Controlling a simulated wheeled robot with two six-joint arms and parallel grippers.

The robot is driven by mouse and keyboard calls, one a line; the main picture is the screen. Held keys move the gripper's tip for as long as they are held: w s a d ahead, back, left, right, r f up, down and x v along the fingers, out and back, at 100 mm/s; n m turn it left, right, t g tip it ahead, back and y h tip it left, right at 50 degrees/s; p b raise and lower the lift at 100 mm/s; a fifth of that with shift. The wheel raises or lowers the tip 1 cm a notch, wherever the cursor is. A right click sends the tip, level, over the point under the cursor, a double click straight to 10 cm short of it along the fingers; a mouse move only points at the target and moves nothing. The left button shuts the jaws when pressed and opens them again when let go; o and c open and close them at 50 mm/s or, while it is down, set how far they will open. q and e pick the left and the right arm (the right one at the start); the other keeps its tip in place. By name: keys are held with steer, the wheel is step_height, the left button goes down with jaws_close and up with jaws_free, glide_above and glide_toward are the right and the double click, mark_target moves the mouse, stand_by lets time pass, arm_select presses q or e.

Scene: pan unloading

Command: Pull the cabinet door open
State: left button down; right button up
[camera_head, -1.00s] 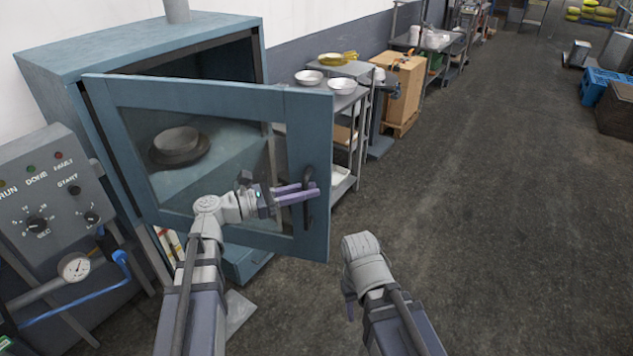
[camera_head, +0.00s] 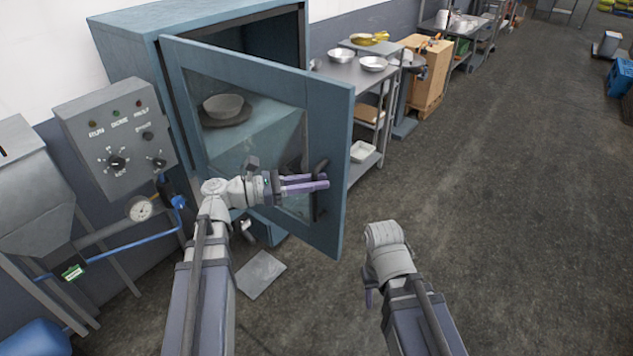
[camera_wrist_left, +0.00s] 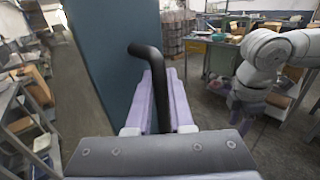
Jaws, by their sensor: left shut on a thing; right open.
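The cabinet (camera_head: 130,70) is a blue-grey box at the upper left of the head view. Its door (camera_head: 335,140), a blue frame around a glass pane, stands swung part-way open toward me. The black bar handle (camera_head: 320,190) is on the door's free edge. My left gripper (camera_head: 318,184) is shut on the handle; in the left wrist view the dark handle (camera_wrist_left: 150,60) runs between its purple fingers (camera_wrist_left: 160,100). My right gripper (camera_head: 370,292) hangs low, right of the door and apart from it; its fingers are mostly hidden by the wrist.
A bowl on a plate (camera_head: 224,108) shows through the glass. A control box (camera_head: 120,130) and pipes stand left of the cabinet. A shelf with metal bowls (camera_head: 372,64) stands behind the door. The floor (camera_head: 500,180) to the right is clear.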

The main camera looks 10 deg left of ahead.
stand_by(0.3)
arm_select(q)
steer(key=c, duration=0.8)
jaws_free()
steer(key=v, duration=0.7)
steer(key=shift+a, duration=0.4)
steer(key=shift+s, duration=0.15)
